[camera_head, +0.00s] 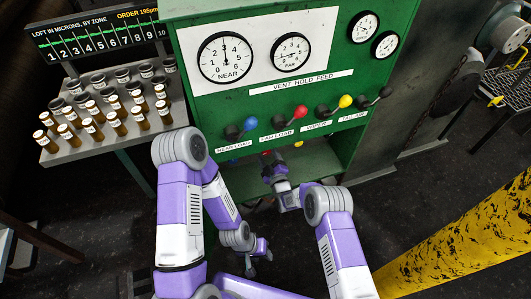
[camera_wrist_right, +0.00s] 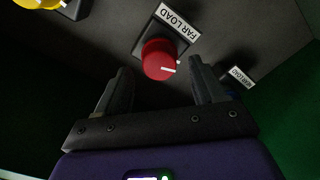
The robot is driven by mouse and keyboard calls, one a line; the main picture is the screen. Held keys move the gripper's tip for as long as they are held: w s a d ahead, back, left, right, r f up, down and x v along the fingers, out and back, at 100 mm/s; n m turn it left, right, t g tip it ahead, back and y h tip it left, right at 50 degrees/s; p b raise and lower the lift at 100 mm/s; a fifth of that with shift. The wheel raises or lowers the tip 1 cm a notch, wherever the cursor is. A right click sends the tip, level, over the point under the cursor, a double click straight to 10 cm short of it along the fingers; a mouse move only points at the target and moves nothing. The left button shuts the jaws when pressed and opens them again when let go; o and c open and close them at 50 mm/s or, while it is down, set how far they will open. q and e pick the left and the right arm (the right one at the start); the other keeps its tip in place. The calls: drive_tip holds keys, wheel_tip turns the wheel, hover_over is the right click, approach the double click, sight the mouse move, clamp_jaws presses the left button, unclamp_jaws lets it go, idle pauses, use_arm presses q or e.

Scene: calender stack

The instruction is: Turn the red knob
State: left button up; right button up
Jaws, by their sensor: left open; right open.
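The red knob (camera_wrist_right: 160,60) shows in the right wrist view, round with a white index line, under a FAR LOAD label. My right gripper (camera_wrist_right: 160,70) is open. Its two dark fingertips stand either side of the knob's lower part in the picture, and I see no clear contact. In the head view my right gripper (camera_head: 273,168) is in front of the recess below the label strip; a small bit of the red knob (camera_head: 299,144) shows above it. My left gripper (camera_head: 262,250) hangs low over the floor, empty and open.
A yellow knob (camera_wrist_right: 38,3) and a mostly hidden blue knob (camera_wrist_right: 232,94) flank the red one. Above are levers with blue, red (camera_head: 300,111), yellow and black ends on the green cabinet (camera_head: 190,70). A bottle rack (camera_head: 105,110) stands left; a yellow post (camera_head: 455,240) stands right.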

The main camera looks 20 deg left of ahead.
sight(266, 152)
drive_tip(key=shift+b+x, duration=0.55)
drive_tip(key=shift+x, duration=1.1)
drive_tip(key=shift+c, duration=0.4)
drive_tip(key=c, duration=0.9)
